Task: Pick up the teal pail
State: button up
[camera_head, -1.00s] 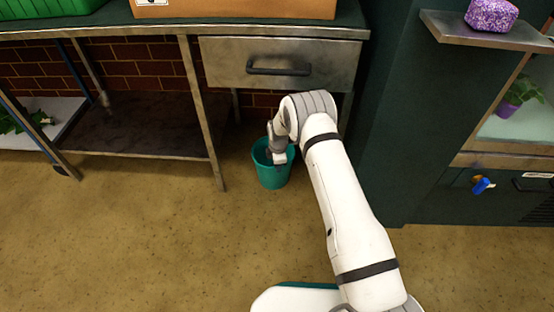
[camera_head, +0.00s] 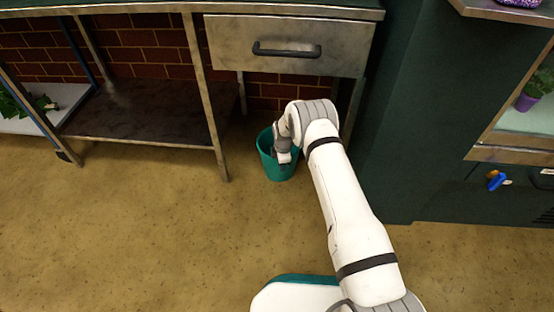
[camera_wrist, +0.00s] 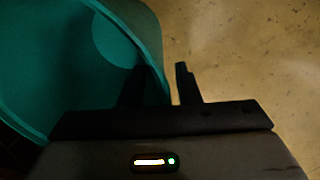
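The teal pail (camera_head: 277,172) stands upright on the floor beneath the drawer end of the metal table. My gripper (camera_head: 284,157) reaches down over the pail's mouth in the head view, and my wrist hides part of the rim. In the wrist view the pail (camera_wrist: 152,45) fills the left side. My gripper (camera_wrist: 160,78) has one finger inside the pail and one outside, with the wall between them. A gap shows between the outer finger and the wall, so the fingers are apart and not clamped.
The metal table's leg (camera_head: 208,105) stands left of the pail, and a drawer (camera_head: 288,46) hangs above it. A dark green cabinet (camera_head: 415,120) rises to the right. A lower shelf (camera_head: 150,110) is at left. The floor (camera_head: 140,235) in front is clear.

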grip_shut()
dwell(1.3)
